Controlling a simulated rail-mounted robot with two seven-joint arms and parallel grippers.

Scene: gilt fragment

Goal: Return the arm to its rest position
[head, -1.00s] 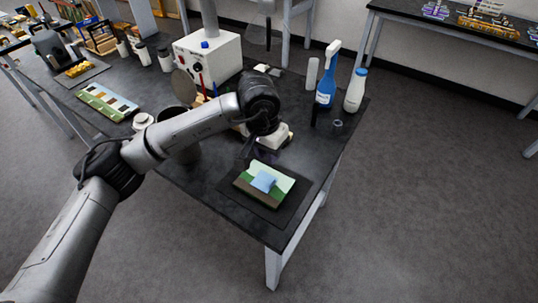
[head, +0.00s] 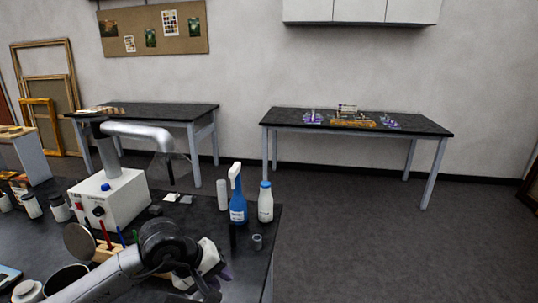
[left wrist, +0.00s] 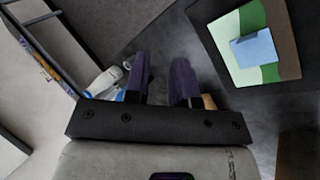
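My left arm comes in from the lower left of the head view. My left gripper (head: 222,275) hangs over the near part of the dark workbench, partly cut off by the picture's bottom. In the left wrist view its two purple fingers (left wrist: 160,78) stand apart with a gap between them and nothing held. A small painted panel (left wrist: 278,68) with green, pale and brown areas lies to the right of the fingers, apart from them. A light blue square (left wrist: 255,48) lies on it. My right gripper is in neither view.
On the workbench stand a white control box (head: 112,200), a blue spray bottle (head: 238,205), a white bottle (head: 265,203) and a small grey cup (head: 257,242). A far table (head: 290,119) holds purple pieces and a gilt piece (head: 352,123). The floor right of the bench is clear.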

